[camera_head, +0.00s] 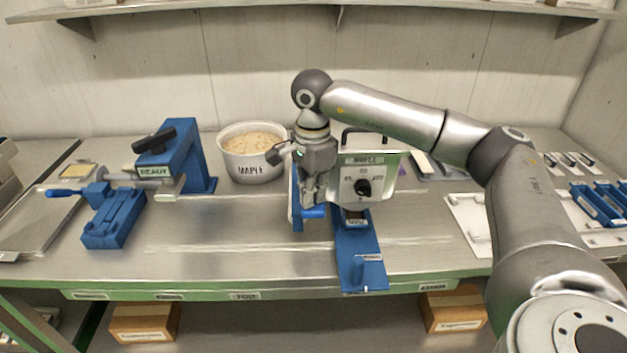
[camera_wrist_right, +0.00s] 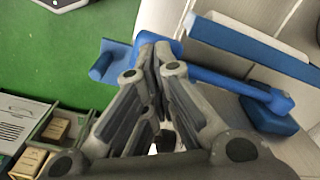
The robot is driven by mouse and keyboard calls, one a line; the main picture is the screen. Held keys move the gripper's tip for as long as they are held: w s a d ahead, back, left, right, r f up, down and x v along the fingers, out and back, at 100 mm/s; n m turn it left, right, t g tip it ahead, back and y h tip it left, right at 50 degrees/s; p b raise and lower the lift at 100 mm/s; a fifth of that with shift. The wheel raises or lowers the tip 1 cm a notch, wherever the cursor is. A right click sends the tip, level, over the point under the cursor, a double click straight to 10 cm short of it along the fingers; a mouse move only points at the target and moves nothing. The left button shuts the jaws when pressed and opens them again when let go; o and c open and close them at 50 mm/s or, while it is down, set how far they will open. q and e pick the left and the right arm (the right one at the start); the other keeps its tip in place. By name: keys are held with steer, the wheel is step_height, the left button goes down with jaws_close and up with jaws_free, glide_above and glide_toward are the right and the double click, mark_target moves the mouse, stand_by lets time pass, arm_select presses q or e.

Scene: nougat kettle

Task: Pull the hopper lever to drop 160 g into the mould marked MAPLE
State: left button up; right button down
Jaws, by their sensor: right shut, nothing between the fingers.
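The hopper (camera_head: 385,170) is a pale box labelled MAPLE with a black dial (camera_head: 363,188) and a top handle. A blue lever end (camera_head: 314,212) shows at its left side. A mould (camera_head: 356,217) with a small label, too small to read surely, sits below the hopper on a blue rail (camera_head: 355,245). My right gripper (camera_head: 308,198) is shut and empty, pointing down just above the blue lever end. In the right wrist view its closed fingertips (camera_wrist_right: 155,50) overlap a blue bar (camera_wrist_right: 225,85); I cannot tell if they touch it. My left gripper is out of view.
A white kettle (camera_head: 252,170) marked MAPLE, full of beige mass, stands behind to the left. A blue press (camera_head: 185,150) labelled READY is at left. White trays (camera_head: 467,215) and blue pieces (camera_head: 600,205) lie right. The front bench between press and rail is clear.

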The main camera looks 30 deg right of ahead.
stand_by(0.3)
step_height(320, 180, up, 10)
steer(key=p, duration=0.6)
steer(key=shift+p, duration=0.3)
steer(key=shift+f, duration=0.1)
stand_by(0.6)
